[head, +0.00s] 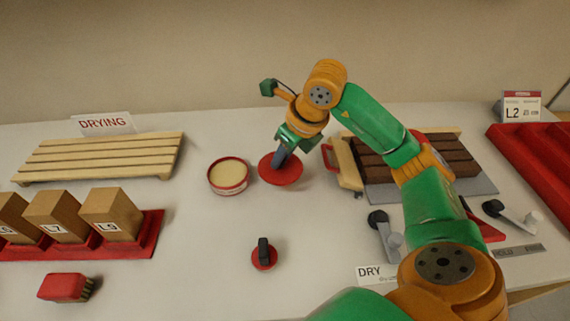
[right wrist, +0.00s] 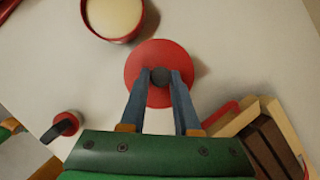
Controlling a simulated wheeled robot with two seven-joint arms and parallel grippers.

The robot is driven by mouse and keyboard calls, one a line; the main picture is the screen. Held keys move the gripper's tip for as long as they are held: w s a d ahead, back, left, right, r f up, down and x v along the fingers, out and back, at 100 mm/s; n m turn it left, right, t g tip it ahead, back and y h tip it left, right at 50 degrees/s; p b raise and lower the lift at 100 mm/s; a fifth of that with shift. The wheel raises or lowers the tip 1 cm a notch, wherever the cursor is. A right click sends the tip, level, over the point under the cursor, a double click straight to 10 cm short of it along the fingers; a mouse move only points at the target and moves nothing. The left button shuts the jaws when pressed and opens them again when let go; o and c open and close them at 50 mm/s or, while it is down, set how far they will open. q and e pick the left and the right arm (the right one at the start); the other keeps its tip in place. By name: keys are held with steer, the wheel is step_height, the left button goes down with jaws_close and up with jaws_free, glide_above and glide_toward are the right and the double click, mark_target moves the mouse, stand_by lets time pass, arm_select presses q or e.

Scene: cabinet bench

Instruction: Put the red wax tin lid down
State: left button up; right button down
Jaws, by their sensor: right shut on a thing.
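The red wax tin lid (head: 282,173) is a flat red disc with a dark knob, just right of the open tin. In the right wrist view the lid (right wrist: 140,64) lies between and beyond my fingertips. My right gripper (head: 283,158) is shut on the lid's knob, which shows between its blue fingers (right wrist: 160,78). The lid looks level and at or very near the bench top; I cannot tell whether it touches. The red wax tin (head: 228,188) stands open with pale wax inside and also shows in the right wrist view (right wrist: 114,36). My left gripper is out of view.
A red knobbed piece (head: 264,258) sits in front of the tin. A slatted drying rack (head: 100,158), boxes on a red tray (head: 150,228) and a brush (head: 64,287) are left. Bench between is clear.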

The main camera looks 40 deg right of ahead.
mark_target(286, 164)
steer(key=f, duration=0.3)
steer(key=w+d+f+p, duration=0.1)
steer(key=shift+f, duration=0.35)
steer(key=shift+s+f+b, duration=0.1)
steer(key=shift+f+b, duration=0.1)
steer(key=shift+b, duration=0.15)
steer(key=c, duration=0.6)
jaws_free()
steer(key=shift+r, duration=0.1)
steer(key=shift+c, duration=0.2)
steer(key=shift+r, duration=0.1)
steer(key=shift+r+p, duration=0.3)
steer(key=v, duration=1.1)
steer(key=shift+s+r, duration=0.2)
steer(key=shift+s, duration=0.1)
